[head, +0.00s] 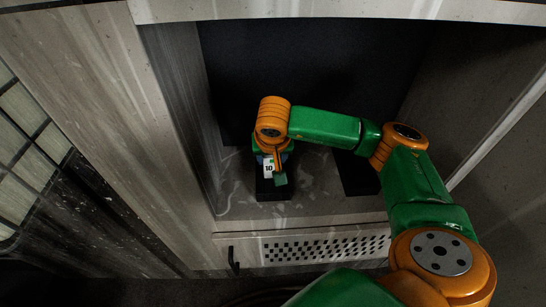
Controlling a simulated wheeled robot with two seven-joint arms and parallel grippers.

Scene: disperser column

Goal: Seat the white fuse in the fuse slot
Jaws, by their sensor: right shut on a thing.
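My right arm reaches into a recessed cabinet from the right, and its gripper (276,168) points down above a dark block (272,194) on the cabinet floor. The gripper is shut on the white fuse (268,169), a small white piece with a dark marking. The fuse is at the block's top, partly covered by the gripper. I cannot tell whether it touches the block or sits in a slot. No slot opening can be made out. My left gripper is not in view.
A second dark block (355,175) stands to the right, partly behind my arm. The cabinet has side walls and a perforated front panel (325,248) with a dark handle (233,262). Some speckled floor (315,180) between the blocks is clear.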

